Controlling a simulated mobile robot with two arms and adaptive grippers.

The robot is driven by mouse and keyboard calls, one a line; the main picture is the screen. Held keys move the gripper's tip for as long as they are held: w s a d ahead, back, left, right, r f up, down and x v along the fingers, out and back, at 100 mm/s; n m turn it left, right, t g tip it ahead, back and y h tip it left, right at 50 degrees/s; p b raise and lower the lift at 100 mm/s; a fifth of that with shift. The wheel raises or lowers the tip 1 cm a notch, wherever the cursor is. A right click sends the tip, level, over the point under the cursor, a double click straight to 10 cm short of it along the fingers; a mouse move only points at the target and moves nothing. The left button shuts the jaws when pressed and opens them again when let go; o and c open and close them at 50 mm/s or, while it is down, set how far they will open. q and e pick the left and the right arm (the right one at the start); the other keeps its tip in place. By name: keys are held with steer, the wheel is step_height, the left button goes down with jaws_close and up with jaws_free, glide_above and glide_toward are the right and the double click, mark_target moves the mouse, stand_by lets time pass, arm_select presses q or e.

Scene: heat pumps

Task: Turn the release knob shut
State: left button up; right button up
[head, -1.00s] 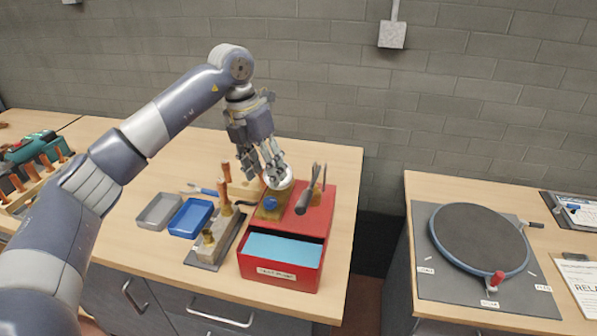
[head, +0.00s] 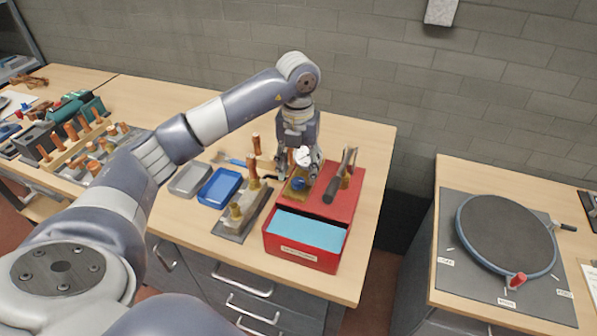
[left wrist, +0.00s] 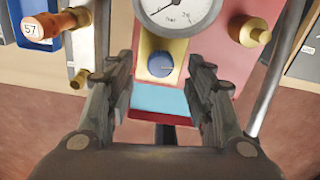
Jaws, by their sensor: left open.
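The blue release knob (head: 298,184) sits on a brass block (head: 290,193) on top of the red case (head: 343,207). In the left wrist view the knob (left wrist: 160,64) is ahead, between my two fingers and apart from both. A round white pressure gauge (head: 303,155) stands just behind the knob; its dial (left wrist: 178,10) is cut off at the top of the wrist view. My left gripper (head: 298,172) points down over the brass block, open and empty. My right gripper does not show.
A black-handled lever (head: 334,188) rises right of the knob. A brass-fitted block (head: 235,212) and blue tray (head: 220,187) stand to the left. The case's open front holds a light blue surface (head: 308,230). A separate table with a round plate (head: 506,233) is at right.

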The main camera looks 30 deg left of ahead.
mark_target(298, 180)
arm_select(q)
steer(key=shift+f, duration=1.4)
steer(key=c, duration=1.1)
steer(key=shift+f+m+b, duration=0.1)
steer(key=shift+m+b, duration=0.25)
steer(key=shift+m, duration=0.15)
steer(key=o, duration=1.1)
